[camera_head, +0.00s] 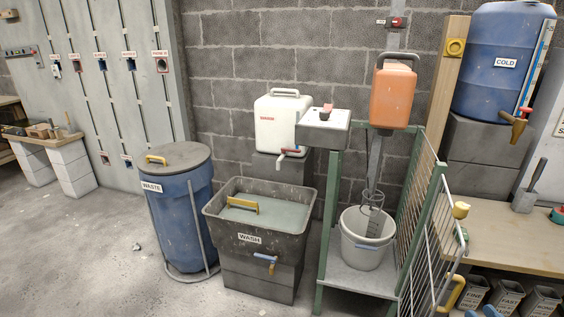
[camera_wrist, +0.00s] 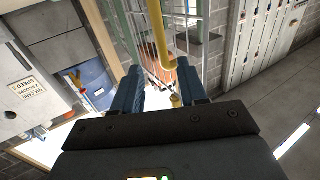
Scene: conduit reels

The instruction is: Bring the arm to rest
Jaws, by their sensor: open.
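My gripper (camera_wrist: 160,88) shows in the wrist view with its two blue fingers spread apart and nothing held between them. A yellow handle (camera_wrist: 158,38) on a wire gate runs down the picture towards the gap between the fingertips. How far it lies from the fingers I cannot tell.
A blue waste bin (camera_head: 180,218), a grey wash tub (camera_head: 255,262) and a white bucket (camera_head: 366,250) stand along the wall. A wooden bench (camera_head: 500,232) and a blue cold-water barrel (camera_head: 495,85) are at the right. The floor at the left is mostly clear.

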